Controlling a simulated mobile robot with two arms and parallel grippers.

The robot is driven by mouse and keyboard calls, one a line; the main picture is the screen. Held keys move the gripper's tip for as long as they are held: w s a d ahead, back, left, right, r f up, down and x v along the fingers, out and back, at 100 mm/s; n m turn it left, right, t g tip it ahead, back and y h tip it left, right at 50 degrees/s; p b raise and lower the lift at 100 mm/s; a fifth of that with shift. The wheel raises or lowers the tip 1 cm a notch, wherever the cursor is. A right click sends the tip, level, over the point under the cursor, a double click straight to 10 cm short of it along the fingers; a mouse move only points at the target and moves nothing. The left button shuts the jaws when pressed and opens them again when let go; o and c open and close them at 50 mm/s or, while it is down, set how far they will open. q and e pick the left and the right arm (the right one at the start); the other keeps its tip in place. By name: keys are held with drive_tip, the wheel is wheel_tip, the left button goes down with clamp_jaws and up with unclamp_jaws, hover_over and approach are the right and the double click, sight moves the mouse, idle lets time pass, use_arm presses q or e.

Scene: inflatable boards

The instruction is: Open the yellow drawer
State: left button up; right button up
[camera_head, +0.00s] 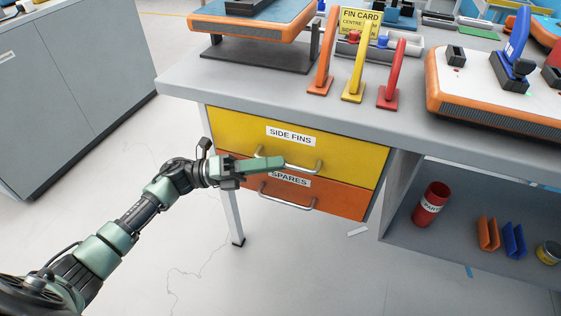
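The yellow drawer (345,152), labelled "SIDE FINS", is the upper drawer under the grey workbench top. Its front looks flush with the orange drawer (340,199) below it, labelled "SPARES". The yellow drawer has a metal bar handle (318,167). My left gripper (272,163) comes in from the left, with its green fingers in front of the yellow drawer's lower part. The fingers overlap the left part of the handle. I cannot tell whether they touch it or whether they are open or shut. My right gripper is not in view.
The orange drawer's own handle (288,204) lies just below my gripper. Orange, yellow and red fins (391,75) stand on the workbench top (230,85). An open shelf at right holds a red can (431,203). A grey cabinet (85,80) stands at left, with clear floor between.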

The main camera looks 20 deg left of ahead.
use_arm(q)
drive_tip(key=shift+x, duration=0.85)
clamp_jaws()
drive_tip(key=shift+f, duration=0.1)
idle(0.7)
